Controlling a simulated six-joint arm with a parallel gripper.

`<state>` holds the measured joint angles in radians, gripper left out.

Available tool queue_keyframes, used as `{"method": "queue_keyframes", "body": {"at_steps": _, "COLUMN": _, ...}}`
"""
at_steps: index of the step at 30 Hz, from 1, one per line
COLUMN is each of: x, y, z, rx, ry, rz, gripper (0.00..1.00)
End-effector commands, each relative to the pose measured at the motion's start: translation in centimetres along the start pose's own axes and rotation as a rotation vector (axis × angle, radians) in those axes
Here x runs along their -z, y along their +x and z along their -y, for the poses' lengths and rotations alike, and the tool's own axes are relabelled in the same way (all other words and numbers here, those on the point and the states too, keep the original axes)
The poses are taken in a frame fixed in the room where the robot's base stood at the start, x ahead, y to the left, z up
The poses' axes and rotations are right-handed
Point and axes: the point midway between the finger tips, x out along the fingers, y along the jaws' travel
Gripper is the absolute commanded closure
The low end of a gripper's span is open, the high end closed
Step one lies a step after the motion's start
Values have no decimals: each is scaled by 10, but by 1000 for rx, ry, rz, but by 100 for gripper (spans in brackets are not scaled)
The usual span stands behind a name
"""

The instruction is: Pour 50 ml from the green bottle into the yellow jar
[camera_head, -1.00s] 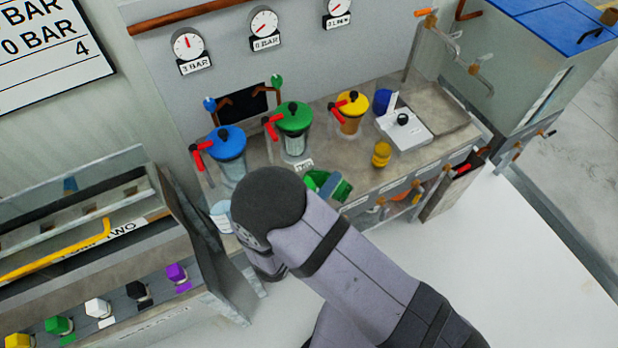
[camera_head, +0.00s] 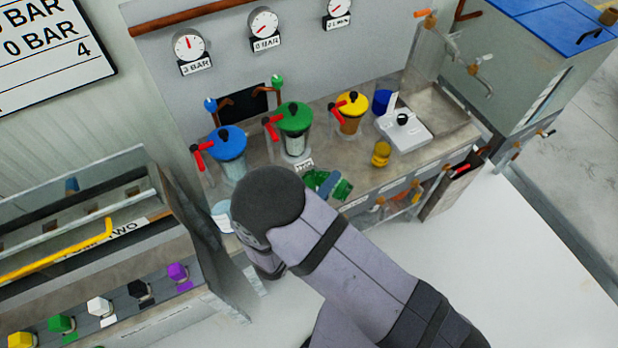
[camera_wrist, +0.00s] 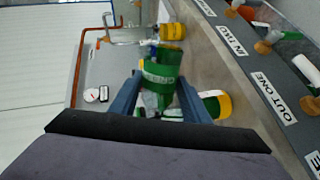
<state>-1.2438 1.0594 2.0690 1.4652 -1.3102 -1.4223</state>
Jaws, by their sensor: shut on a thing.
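The green bottle (camera_head: 341,189) is tilted over the front of the bench in the head view, left of the yellow jar. My gripper (camera_wrist: 160,100) is shut on the bottle, which shows between its fingers in the wrist view (camera_wrist: 162,72).
Blue (camera_head: 228,142), green (camera_head: 295,118) and yellow (camera_head: 352,104) lidded vessels with red handles stand behind the bottle and jar. A white device (camera_head: 404,132) is right of the jar. Orange-handled taps (camera_head: 405,195) line the bench front. A rack (camera_head: 100,250) stands at left.

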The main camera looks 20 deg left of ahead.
Motion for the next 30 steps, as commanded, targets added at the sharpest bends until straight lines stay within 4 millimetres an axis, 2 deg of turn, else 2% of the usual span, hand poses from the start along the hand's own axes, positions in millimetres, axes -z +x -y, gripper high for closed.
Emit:
{"method": "queue_keyframes", "body": {"at_steps": 4, "x": 0, "y": 0, "z": 1, "rx": -1, "ry": 2, "rz": -1, "gripper": 85}}
{"method": "queue_keyframes", "body": {"at_steps": 9, "x": -5, "y": 6, "z": 23, "rx": -1, "ry": 164, "rz": -45, "gripper": 85}}
{"method": "queue_keyframes", "body": {"at_steps": 10, "x": -1, "y": 0, "z": 2, "rx": -2, "ry": 210, "rz": -58, "gripper": 85}}
{"method": "queue_keyframes", "body": {"at_steps": 12, "x": 2, "y": -5, "z": -15, "rx": 0, "ry": 309, "rz": -85, "gripper": 85}}
{"method": "queue_keyframes", "body": {"at_steps": 14, "x": 0, "y": 0, "z": 0, "rx": -1, "ry": 360, "rz": -98, "gripper": 85}}
{"method": "queue_keyframes", "body": {"at_steps": 19, "x": 2, "y": -1, "z": -3, "rx": -1, "ry": 380, "rz": -103, "gripper": 85}}
{"method": "queue_keyframes", "body": {"at_steps": 30, "x": 2, "y": 0, "z": 3, "rx": -1, "ry": 472, "rz": -127, "gripper": 85}}
